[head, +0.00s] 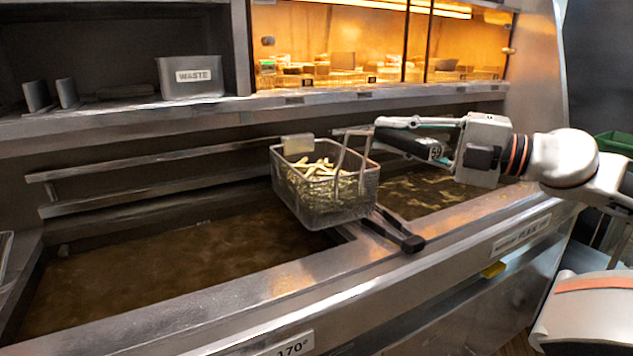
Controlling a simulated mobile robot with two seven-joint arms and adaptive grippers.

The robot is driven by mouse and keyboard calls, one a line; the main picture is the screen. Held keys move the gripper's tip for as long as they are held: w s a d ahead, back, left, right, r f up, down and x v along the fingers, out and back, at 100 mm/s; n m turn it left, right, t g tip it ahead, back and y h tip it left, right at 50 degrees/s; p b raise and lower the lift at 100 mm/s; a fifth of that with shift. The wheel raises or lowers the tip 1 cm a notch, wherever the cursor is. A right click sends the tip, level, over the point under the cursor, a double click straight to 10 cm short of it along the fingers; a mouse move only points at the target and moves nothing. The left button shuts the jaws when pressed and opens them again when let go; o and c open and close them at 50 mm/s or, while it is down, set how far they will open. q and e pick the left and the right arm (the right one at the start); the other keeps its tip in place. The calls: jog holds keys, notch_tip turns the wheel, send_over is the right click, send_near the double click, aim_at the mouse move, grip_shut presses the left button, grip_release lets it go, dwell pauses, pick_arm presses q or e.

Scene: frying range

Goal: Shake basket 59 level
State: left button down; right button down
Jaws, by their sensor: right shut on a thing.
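The wire basket (325,205) holds pale fries (318,168) and hangs over the divider between the two oil vats, clear of the oil. It looks upright and roughly level, perhaps slightly tilted. Its dark handle (402,146) runs right from the basket to my right gripper (390,133), which is shut on it. A round tag (435,151) on the handle is too small to read surely. My left gripper is not in view.
Brown oil fills the left vat (170,270) and the right vat (425,195). A black-ended handle (395,230) lies across the divider below the basket. Rails (150,185) run along the back wall. A grey WASTE bin (190,77) stands on the shelf above.

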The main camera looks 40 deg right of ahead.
aim_at(384, 138)
jog(key=shift+a, duration=0.2)
jog(key=a, duration=0.3)
jog(key=shift+w, duration=0.3)
jog(key=shift+w+a, duration=0.15)
jog(key=shift+d, duration=0.3)
jog(key=shift+a, duration=0.15)
